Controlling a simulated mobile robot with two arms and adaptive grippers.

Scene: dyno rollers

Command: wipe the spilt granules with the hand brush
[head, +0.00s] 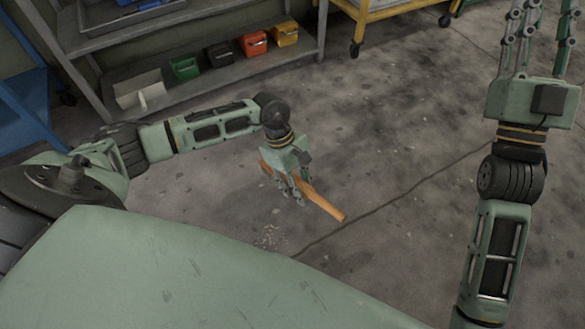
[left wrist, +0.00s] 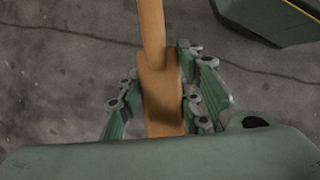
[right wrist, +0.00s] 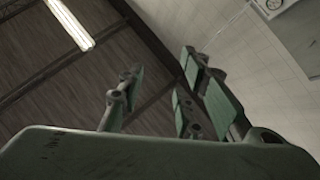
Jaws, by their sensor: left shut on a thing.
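The hand brush (head: 326,205) is a long orange-brown wooden tool, held low near the floor in the head view. My left gripper (head: 293,190) is shut on it around its wider part. In the left wrist view the brush (left wrist: 153,35) runs up between the fingers of my left gripper (left wrist: 160,105). Its bristles are hidden. The spilt granules (head: 268,238) are a small patch of pale specks on the floor, nearer to me than the brush and a little left of it. My right gripper (head: 538,40) is raised at the right with its fingers pointing up, open and empty; it also shows in the right wrist view (right wrist: 155,100).
A grey shelf (head: 205,85) at the back left holds green, black, red and orange bins (head: 253,43) and a pale box (head: 140,90). A yellow wheeled cart (head: 385,12) stands at the back. A blue frame (head: 25,105) is at the left. The middle floor is clear.

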